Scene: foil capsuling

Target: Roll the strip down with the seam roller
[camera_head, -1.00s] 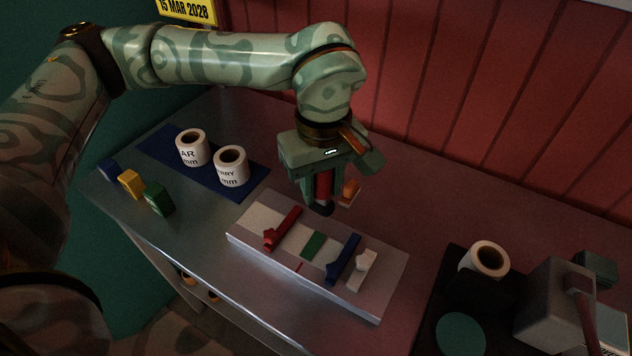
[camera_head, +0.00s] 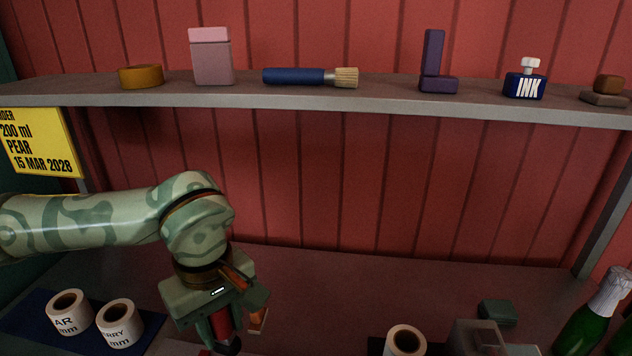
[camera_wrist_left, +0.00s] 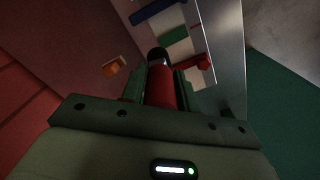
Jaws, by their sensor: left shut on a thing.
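My left gripper (camera_head: 222,328) is shut on an upright tool with a red handle (camera_head: 221,322) and a dark rounded end, which looks like the seam roller. In the left wrist view the red handle (camera_wrist_left: 162,88) stands between the fingers, its black end (camera_wrist_left: 157,55) pointing away. Beyond it lies the work board with a pale strip (camera_wrist_left: 181,50), a green patch (camera_wrist_left: 175,36), a red clamp (camera_wrist_left: 195,62) and a blue clamp (camera_wrist_left: 158,10). Whether the roller touches the strip cannot be told. The head view cuts off most of the board. My right gripper is out of view.
Two label rolls (camera_head: 69,312) (camera_head: 119,322) stand on a blue mat at left. An orange piece (camera_head: 258,320) lies beside the gripper. Another roll (camera_head: 404,341) and a bottle (camera_head: 595,312) are at right. A shelf (camera_head: 300,99) with several items crosses the back wall.

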